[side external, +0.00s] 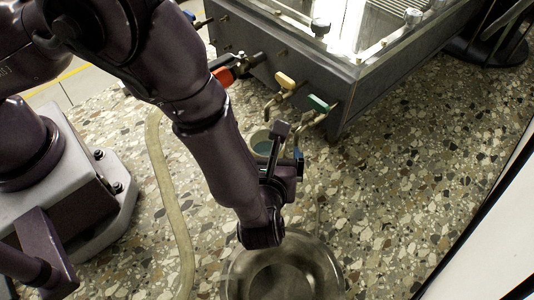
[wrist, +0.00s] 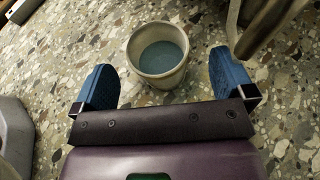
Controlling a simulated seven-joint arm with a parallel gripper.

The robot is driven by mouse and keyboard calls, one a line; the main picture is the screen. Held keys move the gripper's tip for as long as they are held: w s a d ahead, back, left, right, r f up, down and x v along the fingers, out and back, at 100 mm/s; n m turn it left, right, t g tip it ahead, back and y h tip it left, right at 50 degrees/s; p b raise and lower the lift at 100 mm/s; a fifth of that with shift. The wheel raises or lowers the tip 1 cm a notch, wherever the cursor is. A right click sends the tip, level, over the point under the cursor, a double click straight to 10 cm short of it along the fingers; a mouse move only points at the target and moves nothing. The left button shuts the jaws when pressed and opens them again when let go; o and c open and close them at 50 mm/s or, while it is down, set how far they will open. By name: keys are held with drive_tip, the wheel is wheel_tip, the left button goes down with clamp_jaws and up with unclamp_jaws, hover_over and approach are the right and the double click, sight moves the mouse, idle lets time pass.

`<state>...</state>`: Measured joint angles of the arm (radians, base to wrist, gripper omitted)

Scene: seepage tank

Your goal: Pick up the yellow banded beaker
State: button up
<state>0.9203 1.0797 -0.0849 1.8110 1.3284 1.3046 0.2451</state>
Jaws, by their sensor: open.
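A pale beaker (wrist: 160,80) with blue-grey liquid inside stands upright on the speckled floor in the wrist view. No yellow band can be made out on it. My gripper (wrist: 163,68) is open, with one blue finger on each side of the picture and the beaker between and ahead of them. Both fingers look apart from the beaker. In the side external view the beaker (side external: 261,147) is partly hidden behind my gripper (side external: 290,165), below the tank's valves.
The dark tank (side external: 290,58) stands behind, with a red-handled valve (side external: 223,76), a yellow-handled valve (side external: 285,80) and a green-handled valve (side external: 318,103). A metal basin (side external: 330,268) sits in front. A pale hose (side external: 168,190) lies to the left.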

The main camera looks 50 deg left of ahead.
sight(267, 145)
drive_tip(key=x, duration=0.4)
drive_tip(key=shift+a+f, duration=0.15)
drive_tip(key=shift+a, duration=0.1)
drive_tip(key=shift+c, duration=0.2)
drive_tip(key=c, duration=1.1)
